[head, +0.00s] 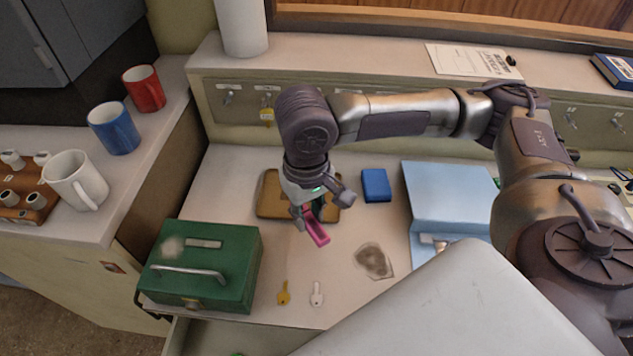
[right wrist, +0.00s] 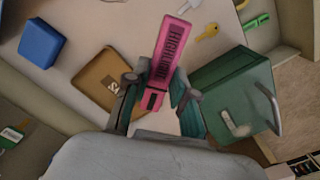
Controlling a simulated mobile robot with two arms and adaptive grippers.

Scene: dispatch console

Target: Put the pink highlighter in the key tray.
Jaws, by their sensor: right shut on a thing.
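My right gripper (head: 308,211) is shut on the pink highlighter (head: 317,231) and holds it tilted, its free end reaching down and to the right. In the right wrist view the highlighter (right wrist: 168,50) stands out between the fingers (right wrist: 156,88), with dark lettering along its side. The key tray (head: 268,206), shallow and brown, lies on the desk just behind and left of the gripper, which hides part of it. The tray also shows in the right wrist view (right wrist: 98,72), beside the highlighter, with a partly covered label. My left gripper is not in view.
A green cash box (head: 205,262) stands left of the tray. A yellow key (head: 283,293) and a silver key (head: 317,294) lie near the front edge. A blue block (head: 376,185) and a light blue folder (head: 440,190) lie to the right.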

